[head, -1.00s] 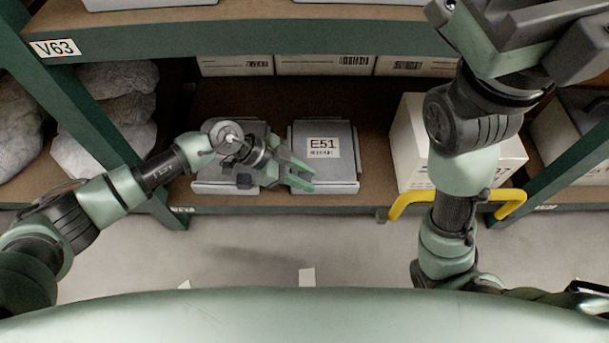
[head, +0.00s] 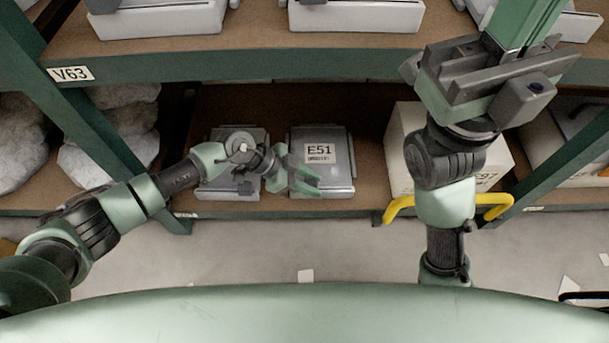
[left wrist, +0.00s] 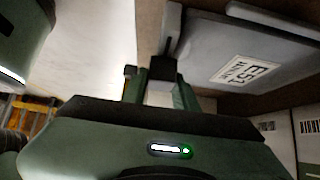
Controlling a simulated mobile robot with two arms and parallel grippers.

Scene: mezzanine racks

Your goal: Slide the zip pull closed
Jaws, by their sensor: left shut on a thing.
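A flat grey case labelled E51 (head: 338,172) lies on the lower shelf; its labelled face also shows in the left wrist view (left wrist: 215,55). My left gripper (head: 312,180) is at the case's front left edge, its green fingers pointing right. In the left wrist view the fingers (left wrist: 160,85) close around a small part beside the case, seemingly the zip pull, which they mostly hide. The zip line cannot be made out. My right gripper (head: 525,45) is raised at upper right, away from the case, its fingers running out of frame.
A second grey case (head: 222,184) lies behind my left wrist. A white box (head: 400,140) stands right of the E51 case, near a yellow handle (head: 398,207). The upper shelf edge (head: 250,66) with white bins is above. Wrapped bags (head: 125,120) lie at left.

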